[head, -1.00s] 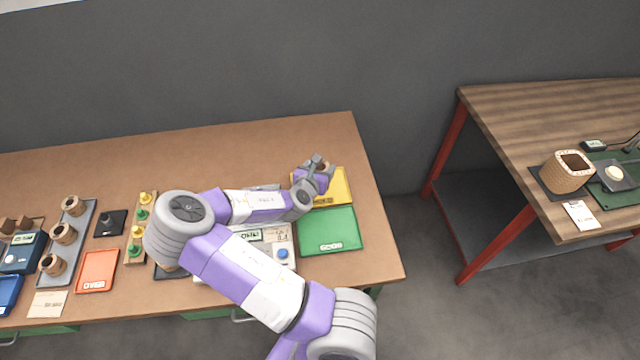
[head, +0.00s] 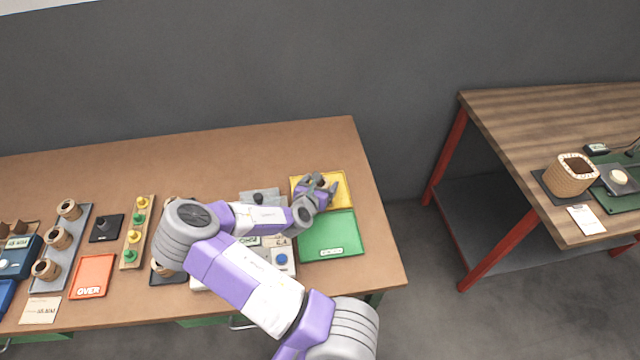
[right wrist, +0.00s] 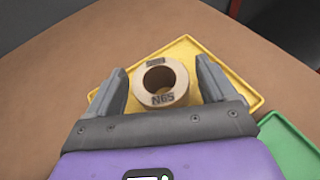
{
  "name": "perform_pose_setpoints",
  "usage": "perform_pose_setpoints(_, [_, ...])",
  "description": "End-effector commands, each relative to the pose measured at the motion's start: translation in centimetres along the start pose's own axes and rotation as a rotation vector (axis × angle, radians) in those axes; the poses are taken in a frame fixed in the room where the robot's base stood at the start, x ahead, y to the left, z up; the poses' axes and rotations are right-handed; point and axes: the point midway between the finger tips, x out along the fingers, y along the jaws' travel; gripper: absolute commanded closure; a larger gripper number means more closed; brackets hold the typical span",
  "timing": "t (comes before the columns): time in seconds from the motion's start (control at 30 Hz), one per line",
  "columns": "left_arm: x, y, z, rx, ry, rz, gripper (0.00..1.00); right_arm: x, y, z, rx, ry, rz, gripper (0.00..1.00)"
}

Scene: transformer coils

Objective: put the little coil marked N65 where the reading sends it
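The little coil marked N65 (right wrist: 161,84) is a tan ring with a dark hole, seen in the right wrist view. It appears to stand upright in the yellow tray (right wrist: 240,92), which also shows in the head view (head: 341,182). My right gripper (right wrist: 162,82) is open around the coil, with a gap between each finger and the coil's side. In the head view my right gripper (head: 320,187) is over the yellow tray and largely hides the coil. My left gripper is not in view.
A green tray (head: 331,238) lies in front of the yellow one. An orange tray marked OVER (head: 92,275), a grey rack (head: 77,225) with several coils and a board of yellow and green knobs (head: 138,232) are at left. My right arm hides part of the meter area.

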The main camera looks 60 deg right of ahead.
Motion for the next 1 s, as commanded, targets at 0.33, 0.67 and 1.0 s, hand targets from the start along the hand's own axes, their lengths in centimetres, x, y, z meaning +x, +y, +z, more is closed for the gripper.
perform_pose_setpoints(0.33, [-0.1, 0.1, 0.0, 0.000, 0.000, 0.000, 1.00, -0.1, 0.0, 0.2, 0.001, 0.000, 0.000, 0.10])
perform_pose_setpoints(0.67, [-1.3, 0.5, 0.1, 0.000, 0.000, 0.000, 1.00, -4.9, 0.1, 0.5, -0.004, 0.000, 0.002, 0.10])
perform_pose_setpoints(1.0, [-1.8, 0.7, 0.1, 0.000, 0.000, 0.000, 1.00, -7.7, 0.0, 0.3, -0.001, -0.001, 0.001, 0.10])
